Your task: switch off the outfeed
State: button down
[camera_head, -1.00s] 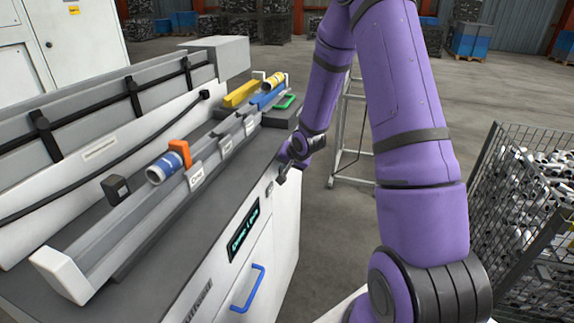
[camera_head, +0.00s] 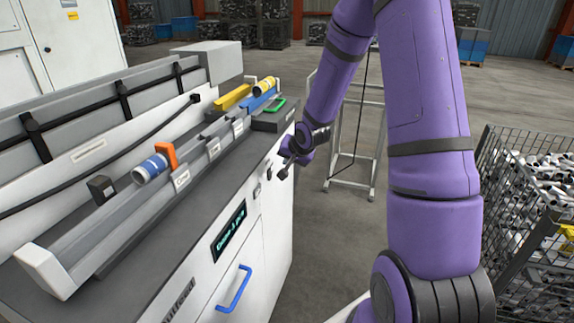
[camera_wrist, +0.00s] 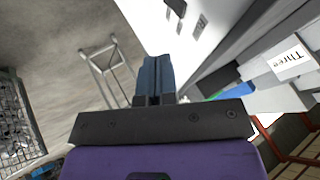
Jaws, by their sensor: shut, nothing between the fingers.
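The outfeed (camera_head: 180,298) is a white cabinet with a dark grey top, its front lettering partly readable. Small grey switches (camera_head: 257,190) are on its front face, right of a lit display (camera_head: 229,229). In the wrist view, small grey switches (camera_wrist: 200,25) show on the white face, at upper right. Their positions are too small to tell. My gripper (camera_head: 283,172) is shut and empty, just in front of the face near the switches. In the wrist view its closed fingers (camera_wrist: 157,62) point toward them, with a gap in the picture.
A blue handle (camera_head: 234,288) sticks out below the display. On top are a trough with a blue-and-white tube (camera_head: 150,168), an orange clamp (camera_head: 167,156) and a green handle (camera_head: 277,106). A mesh crate of tubes (camera_head: 530,200) stands right, a light frame stand (camera_head: 356,130) behind my arm.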

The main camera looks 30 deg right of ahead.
jog(key=v, duration=0.5)
jog(key=shift+w+a+r, duration=0.25)
jog(key=shift+w+a, duration=0.1)
jog(key=shift+w, duration=0.05)
jog(key=s+a+r+n+g+h, duration=0.1)
jog(key=s+a+r+n, duration=0.15)
jog(key=s+r, duration=0.45)
jog(key=s+a+r+n+g+h, duration=0.15)
jog(key=s+a+r, duration=0.3)
jog(key=r, duration=0.45)
jog(key=s+a+r+n+y, duration=0.1)
jog(key=s+a+r+n, duration=0.1)
jog(key=s, duration=0.7)
jog(key=s+a+r+n+y, duration=0.1)
jog(key=s+a+r+n, duration=0.2)
jog(key=s, duration=0.7)
jog(key=shift+a+r, duration=0.25)
jog(key=shift+r, duration=0.65)
jog(key=shift+s+y, duration=0.15)
jog(key=shift+y, duration=0.1)
